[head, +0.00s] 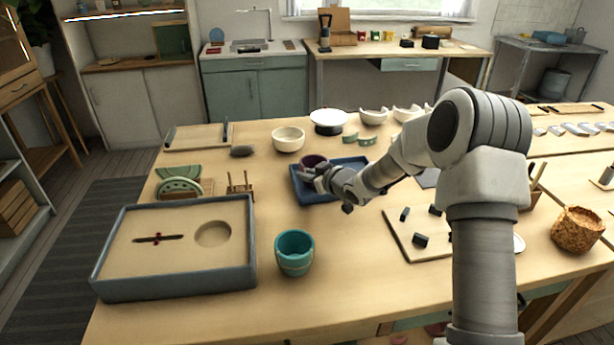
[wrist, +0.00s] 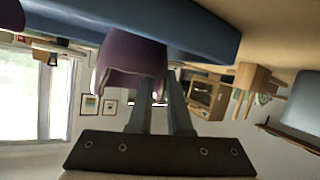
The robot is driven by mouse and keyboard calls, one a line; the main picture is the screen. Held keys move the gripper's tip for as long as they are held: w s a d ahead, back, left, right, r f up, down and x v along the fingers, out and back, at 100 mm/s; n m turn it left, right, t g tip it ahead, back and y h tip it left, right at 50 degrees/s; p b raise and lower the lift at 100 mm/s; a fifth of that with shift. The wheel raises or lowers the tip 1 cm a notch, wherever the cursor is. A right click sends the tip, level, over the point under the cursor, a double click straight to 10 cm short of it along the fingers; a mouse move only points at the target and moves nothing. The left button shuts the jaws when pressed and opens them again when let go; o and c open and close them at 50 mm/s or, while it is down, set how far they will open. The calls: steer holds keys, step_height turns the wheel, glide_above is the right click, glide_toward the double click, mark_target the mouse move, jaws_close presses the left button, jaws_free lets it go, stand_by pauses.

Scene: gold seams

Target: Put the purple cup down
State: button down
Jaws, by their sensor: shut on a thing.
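The purple cup (head: 313,160) is at the blue tray (head: 299,189) near the middle of the table. My gripper (head: 318,173) is shut on the cup, reaching in from the right. In the wrist view, which looks upside down, the purple cup (wrist: 130,62) stands out in front of the fingers of my gripper (wrist: 160,92). The blue tray (wrist: 205,32) is right beside the cup there. I cannot tell whether the cup's base touches the tray. The fingers and wrist hide part of the cup in the head view.
A teal cup (head: 294,254) stands at the front, next to a large grey-rimmed sand tray (head: 120,280). A small wooden stand (head: 240,187) is left of the blue tray. White bowls (head: 288,139) stand behind. A board with dark pieces (head: 402,236) lies right.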

steer(key=shift+r, duration=0.1)
steer(key=c, duration=0.9)
jaws_free()
steer(key=shift+o, duration=0.2)
steer(key=shift+r, duration=0.1)
steer(key=p+v, duration=0.2)
steer(key=v, duration=1)
